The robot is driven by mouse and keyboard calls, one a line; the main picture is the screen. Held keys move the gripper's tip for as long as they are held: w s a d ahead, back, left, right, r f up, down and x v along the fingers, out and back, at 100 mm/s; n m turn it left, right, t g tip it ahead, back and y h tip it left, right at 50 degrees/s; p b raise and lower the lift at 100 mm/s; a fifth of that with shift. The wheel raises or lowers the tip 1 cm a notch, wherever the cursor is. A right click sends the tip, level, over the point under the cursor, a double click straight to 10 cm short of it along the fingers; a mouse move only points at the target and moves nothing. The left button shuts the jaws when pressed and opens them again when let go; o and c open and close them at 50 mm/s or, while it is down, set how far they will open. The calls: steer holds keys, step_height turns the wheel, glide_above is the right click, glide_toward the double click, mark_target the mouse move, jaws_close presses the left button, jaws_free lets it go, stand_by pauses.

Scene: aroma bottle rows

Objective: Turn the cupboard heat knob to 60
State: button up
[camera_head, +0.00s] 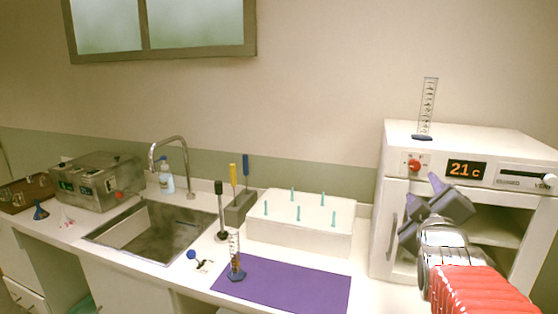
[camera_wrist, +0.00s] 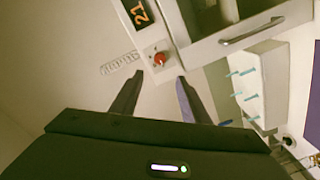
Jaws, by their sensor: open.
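The white heating cupboard (camera_head: 394,205) stands at the right of the counter in the head view. Its red heat knob (camera_head: 414,166) sits at the left of the top panel, beside a display (camera_head: 466,169) reading 21 c. The knob also shows in the wrist view (camera_wrist: 160,59), with part of the display (camera_wrist: 141,14) above it. My gripper (camera_head: 420,207) is in front of the cupboard, below the knob in the head view. In the wrist view the gripper (camera_wrist: 160,77) is open and empty, its fingertips either side of the knob's line. Contact with the knob is not visible.
A graduated cylinder (camera_head: 427,108) stands on the cupboard top. The cupboard door handle (camera_head: 392,236) is left of my gripper. A white peg rack (camera_head: 300,235), purple mat (camera_head: 285,286) and another cylinder (camera_head: 236,258) are further left, beside the sink (camera_head: 150,231).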

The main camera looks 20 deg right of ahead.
mark_target(415, 167)
steer(key=shift+x, duration=6.9)
steer(key=shift+c, duration=0.3)
